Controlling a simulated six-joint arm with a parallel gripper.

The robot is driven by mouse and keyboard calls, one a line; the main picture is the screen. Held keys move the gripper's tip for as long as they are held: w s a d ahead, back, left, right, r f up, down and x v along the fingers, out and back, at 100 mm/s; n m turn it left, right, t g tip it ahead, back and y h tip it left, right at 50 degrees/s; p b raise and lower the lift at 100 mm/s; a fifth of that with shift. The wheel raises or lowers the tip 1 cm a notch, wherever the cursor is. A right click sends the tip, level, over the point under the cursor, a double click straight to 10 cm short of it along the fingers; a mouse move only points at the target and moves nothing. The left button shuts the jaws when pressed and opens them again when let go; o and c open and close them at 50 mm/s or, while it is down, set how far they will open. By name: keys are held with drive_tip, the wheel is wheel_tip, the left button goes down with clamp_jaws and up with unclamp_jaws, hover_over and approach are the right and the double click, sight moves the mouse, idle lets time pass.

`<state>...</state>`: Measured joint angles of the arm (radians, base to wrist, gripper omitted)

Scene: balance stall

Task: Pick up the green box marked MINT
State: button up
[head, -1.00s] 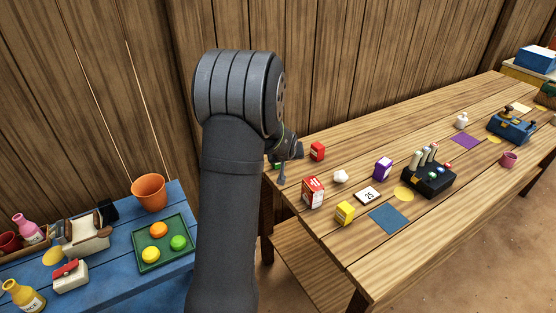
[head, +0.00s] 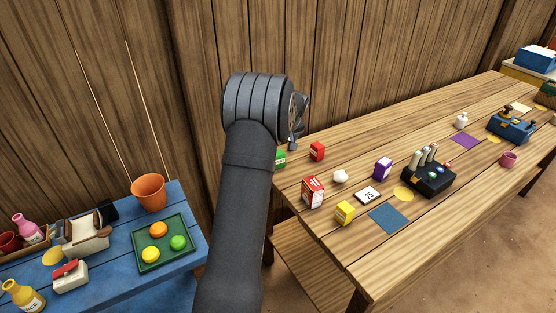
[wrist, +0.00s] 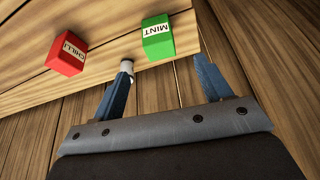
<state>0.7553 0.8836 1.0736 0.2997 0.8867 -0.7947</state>
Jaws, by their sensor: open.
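The green box marked MINT (wrist: 157,40) stands near the table's edge in the wrist view, its white label showing. In the head view the green box (head: 281,158) is partly hidden behind my arm, at the left end of the wooden table. My gripper (wrist: 165,65) is open and empty. In the wrist view its two fingers point toward the green box, which lies just beyond the tips and between their lines. I see no contact. In the head view my gripper (head: 296,142) is mostly hidden behind my wrist.
A red box marked CHILLI (wrist: 66,53) stands left of the green box in the wrist view; it also shows in the head view (head: 317,151). The wooden wall is close behind.

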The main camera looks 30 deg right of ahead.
drive_tip(key=x, duration=0.5)
drive_tip(key=shift+f, duration=0.1)
drive_tip(key=shift+w+x, duration=0.15)
drive_tip(key=shift+x, duration=1.2)
drive_tip(key=shift+w+x, duration=0.15)
drive_tip(key=shift+x, duration=1.15)
drive_tip(key=c, duration=1.1)
